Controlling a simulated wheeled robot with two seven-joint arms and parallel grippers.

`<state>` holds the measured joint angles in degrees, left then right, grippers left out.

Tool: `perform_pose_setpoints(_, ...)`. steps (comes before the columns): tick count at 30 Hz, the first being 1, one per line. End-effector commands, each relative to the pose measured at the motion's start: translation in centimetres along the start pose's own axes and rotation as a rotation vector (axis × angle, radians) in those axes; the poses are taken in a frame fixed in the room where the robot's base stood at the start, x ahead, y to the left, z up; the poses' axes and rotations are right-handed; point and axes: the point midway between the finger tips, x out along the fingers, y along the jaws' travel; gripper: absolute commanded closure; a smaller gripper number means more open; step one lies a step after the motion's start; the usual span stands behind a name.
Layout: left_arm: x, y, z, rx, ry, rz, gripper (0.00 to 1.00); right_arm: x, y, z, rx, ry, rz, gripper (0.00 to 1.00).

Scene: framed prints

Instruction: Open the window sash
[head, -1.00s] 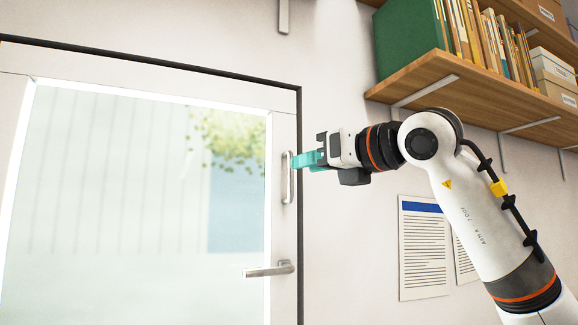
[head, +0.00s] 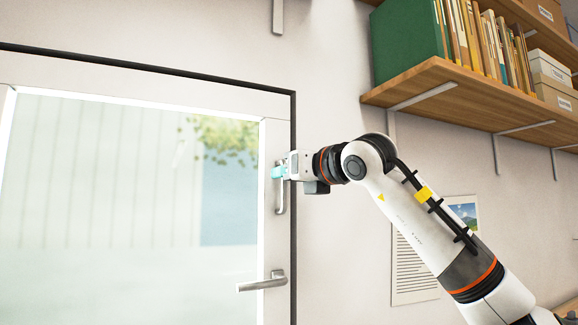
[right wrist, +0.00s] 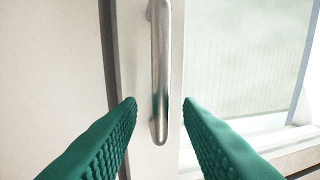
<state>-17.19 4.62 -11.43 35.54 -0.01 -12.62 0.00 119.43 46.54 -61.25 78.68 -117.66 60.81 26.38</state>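The window sash (head: 130,92) is a pale frame around a large glass pane at the left of the head view. It appears to sit flush in its dark-edged surround. A vertical metal pull handle (head: 280,205) is on its right stile, and a lever handle (head: 262,282) is below. My right gripper (head: 278,173) is at the upper part of the pull handle. In the right wrist view the green fingers of the gripper (right wrist: 161,103) are apart, with the pull handle (right wrist: 159,60) between them in the picture. Contact is not visible. My left gripper is not in view.
A wooden shelf (head: 470,101) with a green binder (head: 408,42), books and boxes is on the wall at the upper right, above my right arm. Printed sheets (head: 408,265) hang on the wall, partly behind that arm. A metal bracket (head: 278,16) is above the sash.

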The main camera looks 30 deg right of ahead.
Motion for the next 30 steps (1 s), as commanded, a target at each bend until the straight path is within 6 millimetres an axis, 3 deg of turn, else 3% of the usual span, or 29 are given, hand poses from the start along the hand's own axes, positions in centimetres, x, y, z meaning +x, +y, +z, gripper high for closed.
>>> perform_pose_setpoints(9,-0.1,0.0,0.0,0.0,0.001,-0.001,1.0,0.2,0.0,0.1,0.0,0.0,0.0,0.69)
perform_pose_setpoints(15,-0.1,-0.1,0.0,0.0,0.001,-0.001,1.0,0.2,0.0,0.1,0.0,0.0,0.0,1.0)
perform_pose_setpoints(23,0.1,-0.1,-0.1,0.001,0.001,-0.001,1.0,0.2,0.0,0.1,0.0,0.001,0.0,1.0)
perform_pose_setpoints(30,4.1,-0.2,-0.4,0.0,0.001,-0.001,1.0,-2.0,-0.5,1.6,-0.013,0.06,-0.001,1.0)
